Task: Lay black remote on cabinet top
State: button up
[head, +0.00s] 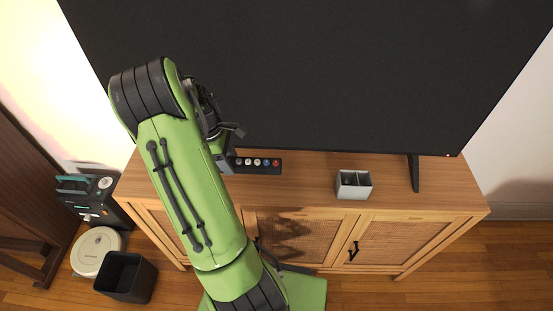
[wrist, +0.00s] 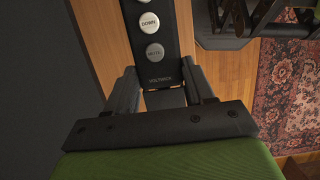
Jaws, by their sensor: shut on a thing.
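The black remote (head: 259,165) has a row of round buttons, most of them pale and one red. In the head view it shows at the right of my gripper (head: 230,150), over the back part of the wooden cabinet top (head: 300,186). In the wrist view the remote (wrist: 151,38) runs up from between my gripper's fingers (wrist: 155,92), with its lower end between them. The fingers are shut on that end. I cannot tell whether the remote touches the cabinet top or is held just above it. My arm hides the left part of the cabinet top.
A large black television (head: 320,75) stands along the back, its foot (head: 414,173) at the right. A small grey box (head: 353,185) stands on the cabinet top. The top is clear between remote and box. A dark bin (head: 127,277) and a round white robot vacuum (head: 96,251) are on the floor.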

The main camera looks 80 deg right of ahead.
aim_at(238, 187)
jog(key=x, duration=0.3)
jog(key=w+b+x, duration=0.1)
jog(key=x, duration=0.2)
jog(key=w+b+x, duration=0.1)
jog(key=x, duration=0.3)
jog(key=shift+a+f, duration=0.2)
jog(key=shift+f, duration=0.1)
jog(key=o, duration=1)
